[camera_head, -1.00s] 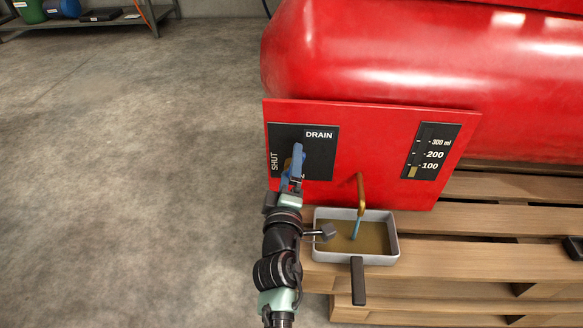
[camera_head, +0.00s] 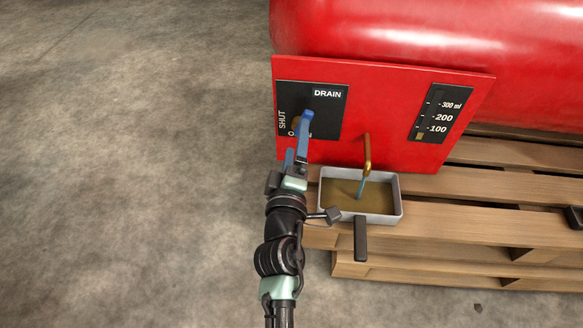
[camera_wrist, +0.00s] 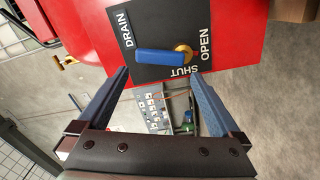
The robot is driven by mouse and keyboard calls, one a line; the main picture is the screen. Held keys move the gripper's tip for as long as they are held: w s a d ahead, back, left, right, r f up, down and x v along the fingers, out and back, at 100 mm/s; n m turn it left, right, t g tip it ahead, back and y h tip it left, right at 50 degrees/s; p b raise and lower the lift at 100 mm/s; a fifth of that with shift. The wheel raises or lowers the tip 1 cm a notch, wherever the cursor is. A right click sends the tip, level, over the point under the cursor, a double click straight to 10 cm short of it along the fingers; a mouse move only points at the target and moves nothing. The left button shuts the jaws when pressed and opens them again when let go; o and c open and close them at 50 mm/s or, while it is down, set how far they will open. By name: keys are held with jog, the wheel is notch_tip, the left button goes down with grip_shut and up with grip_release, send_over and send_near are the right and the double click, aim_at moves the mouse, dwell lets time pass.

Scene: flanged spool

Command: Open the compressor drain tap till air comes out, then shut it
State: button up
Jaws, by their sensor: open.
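The drain tap has a bright blue lever (camera_head: 306,117) on a brass hub, on a black plate marked DRAIN, SHUT and OPEN. In the wrist view, the lever (camera_wrist: 158,63) runs from the brass hub (camera_wrist: 183,49) toward DRAIN, away from OPEN. My gripper (camera_head: 296,148) is open and empty, just below the lever in the head view. In the wrist view its fingers (camera_wrist: 160,76) are spread apart, with the lever beyond them. A thin bluish stream (camera_head: 360,188) runs from the brass spout (camera_head: 367,153) into a grey pan (camera_head: 399,200) holding brown liquid.
A gauge (camera_head: 440,112) on the red panel (camera_head: 385,90) shows a tan bar just below the 100 mark. The pan stands on a wooden pallet (camera_head: 470,220) under the red tank (camera_head: 420,30), its dark handle (camera_head: 361,240) toward me. The floor at left is clear.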

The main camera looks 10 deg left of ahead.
jog(key=s, duration=0.8)
jog(key=w+d+r+m+t+h+p, duration=0.1)
jog(key=d+r+m+t+p, duration=0.15)
jog(key=r, duration=1.05)
jog(key=d+r+m+t+h+p, duration=0.1)
jog(key=r+m+p, duration=0.25)
jog(key=r, duration=0.95)
jog(key=w+d+r+m+t+h+p, duration=0.1)
jog(key=r+m+p, duration=0.25)
jog(key=r, duration=0.95)
jog(key=s+r+m+t+y+p, duration=0.15)
jog(key=s+r, duration=0.25)
jog(key=r, duration=0.5)
jog(key=s+r+m+t+y+p, duration=0.1)
jog(key=s+r+m+t+p, duration=0.2)
jog(key=r, duration=0.7)
jog(key=s+r+t+y+p, duration=0.1)
jog(key=s+r+p, duration=0.1)
jog(key=s+r, duration=0.55)
notch_tip(320, 180, up, 38)
jog(key=w+p, duration=0.3)
jog(key=p, duration=3.4)
jog(key=shift+f+g, duration=0.25)
jog(key=shift+g, duration=0.05)
jog(key=shift+a+h, duration=0.1)
jog(key=shift+h, duration=0.15)
